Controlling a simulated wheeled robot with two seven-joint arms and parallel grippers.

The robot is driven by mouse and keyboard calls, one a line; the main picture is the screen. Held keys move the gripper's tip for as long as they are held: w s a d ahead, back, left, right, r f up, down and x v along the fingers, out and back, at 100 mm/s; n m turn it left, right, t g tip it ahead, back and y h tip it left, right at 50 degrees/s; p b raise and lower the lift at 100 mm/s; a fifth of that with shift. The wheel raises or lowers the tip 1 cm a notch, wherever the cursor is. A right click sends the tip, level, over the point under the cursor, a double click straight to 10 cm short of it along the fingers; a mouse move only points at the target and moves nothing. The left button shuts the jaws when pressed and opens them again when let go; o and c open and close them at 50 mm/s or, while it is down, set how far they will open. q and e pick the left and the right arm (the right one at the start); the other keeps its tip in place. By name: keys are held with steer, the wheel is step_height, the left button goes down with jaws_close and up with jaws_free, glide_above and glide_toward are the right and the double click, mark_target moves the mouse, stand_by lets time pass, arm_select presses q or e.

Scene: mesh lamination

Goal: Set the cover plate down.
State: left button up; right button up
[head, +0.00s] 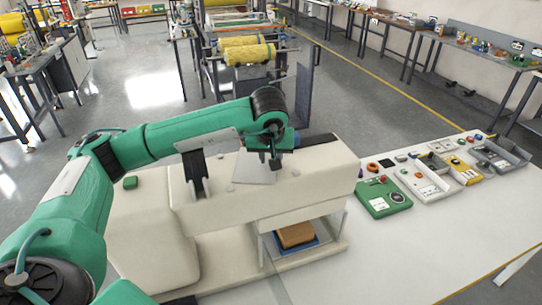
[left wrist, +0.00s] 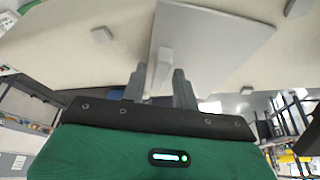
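The cover plate (head: 255,169) is a thin pale grey sheet over the cream machine's top (head: 300,175). In the left wrist view the plate (left wrist: 215,45) lies ahead of my fingers, with a small pale block handle (left wrist: 165,50) on it. My left gripper (head: 272,162) points down at the plate. The plate looks turned relative to the machine's edges. Whether it touches the surface under it cannot be told. My right gripper is not in view.
Small round studs (head: 229,188) sit on the machine top near the plate. A dark slot (head: 318,140) lies behind. A blue tray with a brown block (head: 295,236) sits beneath the machine. A white table (head: 400,240) at right holds a green box (head: 383,198) and several trays.

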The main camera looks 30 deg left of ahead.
arm_select(q)
steer(key=shift+o, duration=0.3)
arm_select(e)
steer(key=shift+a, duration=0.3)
arm_select(q)
steer(key=shift+r, duration=0.1)
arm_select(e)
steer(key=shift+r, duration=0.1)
